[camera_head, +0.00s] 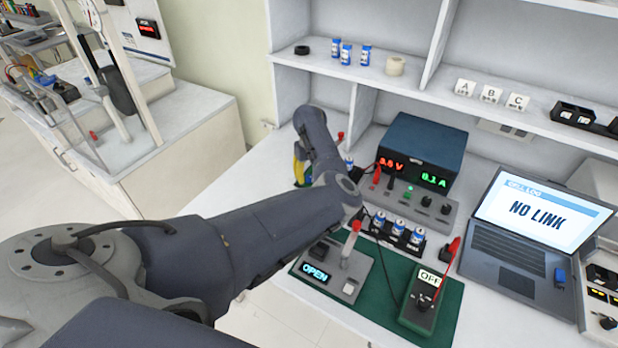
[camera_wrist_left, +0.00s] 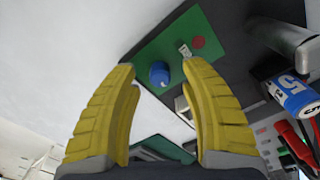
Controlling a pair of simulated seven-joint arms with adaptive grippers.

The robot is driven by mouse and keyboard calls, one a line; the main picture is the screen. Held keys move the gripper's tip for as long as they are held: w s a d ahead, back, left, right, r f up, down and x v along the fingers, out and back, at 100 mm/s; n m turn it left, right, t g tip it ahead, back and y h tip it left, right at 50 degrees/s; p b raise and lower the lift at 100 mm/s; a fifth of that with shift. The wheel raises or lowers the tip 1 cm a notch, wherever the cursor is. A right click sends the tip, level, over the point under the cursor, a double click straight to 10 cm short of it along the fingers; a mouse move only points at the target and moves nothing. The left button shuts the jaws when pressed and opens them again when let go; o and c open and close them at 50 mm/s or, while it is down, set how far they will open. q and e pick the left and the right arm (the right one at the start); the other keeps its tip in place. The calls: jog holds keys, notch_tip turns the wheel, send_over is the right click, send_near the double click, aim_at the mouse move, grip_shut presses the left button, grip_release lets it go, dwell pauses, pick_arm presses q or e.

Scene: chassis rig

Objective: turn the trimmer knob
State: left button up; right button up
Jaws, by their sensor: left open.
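The blue trimmer knob (camera_wrist_left: 159,74) stands on a small green board (camera_wrist_left: 172,48) in the left wrist view. A small metal part and a red disc (camera_wrist_left: 198,42) sit beside it on the board. My left gripper (camera_wrist_left: 160,68) is open, and its yellow fingers appear on either side of the knob in the picture, with nothing held between them. I cannot tell how far the tips are from the knob. In the head view my left gripper (camera_head: 300,164) is partly hidden behind my own arm, which also hides the knob. My right gripper is not in view.
A power supply (camera_head: 421,150) with lit readings stands right of my left arm. Blue cells (camera_head: 398,228) in a holder, a switch box reading OPEN (camera_head: 316,272), a meter (camera_head: 420,308) and a laptop (camera_head: 522,232) crowd the bench. A shelf (camera_head: 432,92) runs behind.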

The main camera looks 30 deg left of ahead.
pick_arm(q)
jog(key=shift+f, duration=0.7)
